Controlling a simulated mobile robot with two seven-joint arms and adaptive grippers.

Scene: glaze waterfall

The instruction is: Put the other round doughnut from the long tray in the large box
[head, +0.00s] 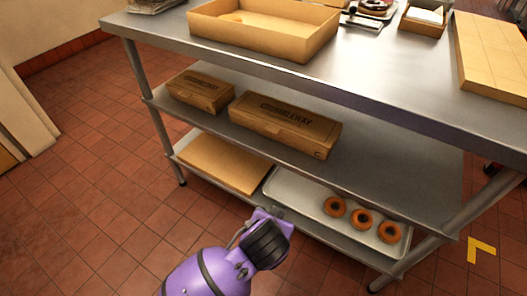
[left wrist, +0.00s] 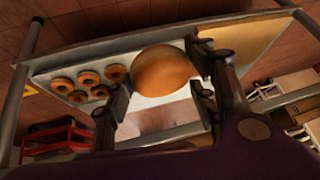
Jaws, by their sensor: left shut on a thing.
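The round doughnut (left wrist: 163,70) is a smooth, golden-brown ball without a hole. My left gripper (left wrist: 160,84) is shut on it, with a finger on either side. In the head view my left gripper (head: 272,216) is low, at the front edge of the long tray (head: 300,206) on the bottom shelf; the round doughnut is hidden there. The large box (head: 262,38) is open and tan, on the steel table top. A small tan shape (head: 237,17) shows inside it, too unclear to name. My right gripper is in neither view.
Several ring doughnuts (left wrist: 88,78) lie at one end of the tray. A tan board (head: 225,163) lies beside the tray. Two closed boxes (head: 200,91) (head: 285,124) stand on the middle shelf, above the gripper. The table's front edge overhangs the shelves. The floor in front is clear.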

